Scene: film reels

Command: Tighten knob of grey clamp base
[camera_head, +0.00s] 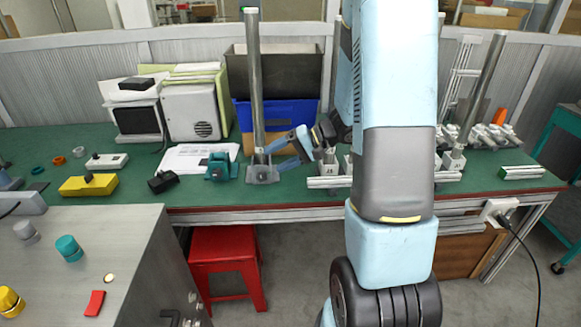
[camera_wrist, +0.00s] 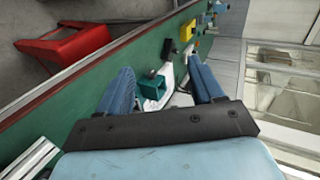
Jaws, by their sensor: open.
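The grey clamp base (camera_head: 263,174) stands on the green table in the head view, with a tall grey pole (camera_head: 256,80) rising upright from it. Its knob is too small or hidden to make out. My gripper (camera_head: 271,157) is open, reaching in from the right, with its blue fingertips close to the base and the foot of the pole. I cannot tell whether they touch. In the wrist view my gripper (camera_wrist: 161,70) has its two fingers spread apart. I cannot make out the grey base or its knob there.
A teal vise-like block (camera_head: 220,167) sits just left of the base; it also shows in the wrist view (camera_wrist: 153,87). A blue crate (camera_head: 285,118) stands behind. Metal rails (camera_head: 330,182) lie to the right. A red stool (camera_head: 225,255) stands in front of the table.

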